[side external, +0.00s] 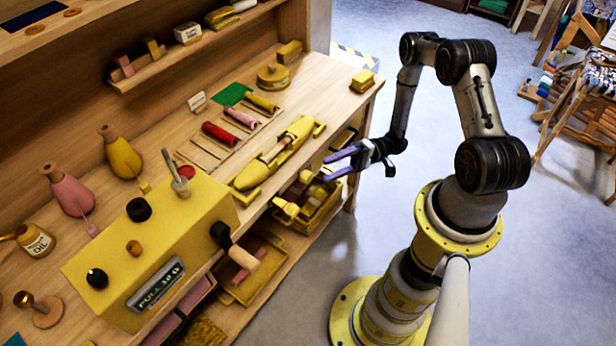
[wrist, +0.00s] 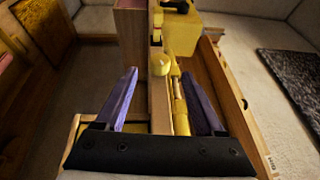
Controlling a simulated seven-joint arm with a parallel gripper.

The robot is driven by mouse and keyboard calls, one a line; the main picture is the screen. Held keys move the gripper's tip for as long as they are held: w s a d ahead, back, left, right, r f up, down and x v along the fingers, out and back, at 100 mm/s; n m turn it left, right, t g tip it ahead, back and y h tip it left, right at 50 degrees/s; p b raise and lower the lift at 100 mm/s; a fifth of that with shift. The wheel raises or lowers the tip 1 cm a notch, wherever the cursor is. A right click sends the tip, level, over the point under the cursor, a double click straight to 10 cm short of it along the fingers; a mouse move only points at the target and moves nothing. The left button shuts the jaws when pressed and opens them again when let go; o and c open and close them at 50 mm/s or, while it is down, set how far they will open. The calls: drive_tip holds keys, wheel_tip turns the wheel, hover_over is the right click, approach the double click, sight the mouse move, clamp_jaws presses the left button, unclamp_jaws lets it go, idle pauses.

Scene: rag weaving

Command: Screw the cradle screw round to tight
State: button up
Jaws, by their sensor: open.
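A yellow boat-shaped shuttle (side external: 278,152) lies in a yellow cradle near the bench's front edge. A yellow knob-like part (side external: 286,208) juts out at the bench front below the cradle; it looks like the cradle screw, but I cannot be sure. In the wrist view a rounded yellow piece (wrist: 162,66) shows between the finger tips, farther off. My gripper (side external: 326,168) has purple fingers, spread apart and empty, to the right of the cradle and clear of the bench front. Its fingers also show in the wrist view (wrist: 160,74). No contact shows.
A yellow machine box (side external: 150,250) with black knobs and a wooden-handled crank (side external: 235,247) stands at the front left. Colored rolls (side external: 222,135) lie behind the shuttle. Yellow trays (side external: 318,208) sit below the bench top.

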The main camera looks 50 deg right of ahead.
sight(308, 178)
drive_tip(key=x, duration=0.7)
drive_tip(key=shift+a, duration=0.15)
drive_tip(key=shift+c, duration=0.2)
clamp_jaws()
